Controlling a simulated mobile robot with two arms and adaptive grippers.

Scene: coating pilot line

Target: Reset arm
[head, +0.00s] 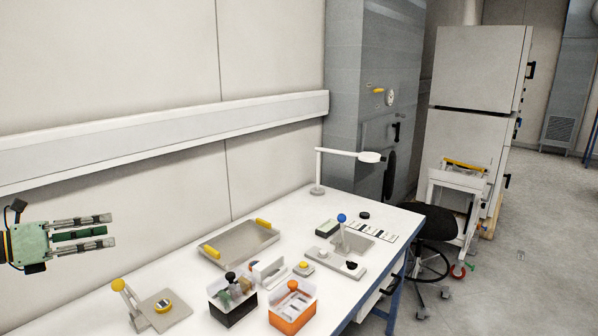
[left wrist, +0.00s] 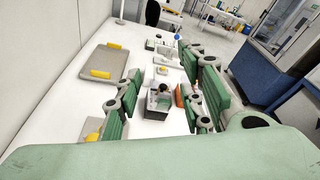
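My left gripper (head: 108,231) is at the left edge of the head view, held in the air in front of the wall and above the far left part of the white table. Its green and grey fingers point to the right. In the left wrist view the fingers (left wrist: 160,90) stand apart with nothing held between them. The table and its items show below and beyond, through the gap. My right gripper is in neither view.
The white table (head: 205,282) carries a tray with yellow handles (head: 240,243), a black bin (head: 232,306), an orange bin (head: 292,311), a yellow-knobbed device (head: 160,308), a blue-knobbed device (head: 342,250) and a lamp (head: 345,153). A stool (head: 432,222) stands beyond the table's right edge.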

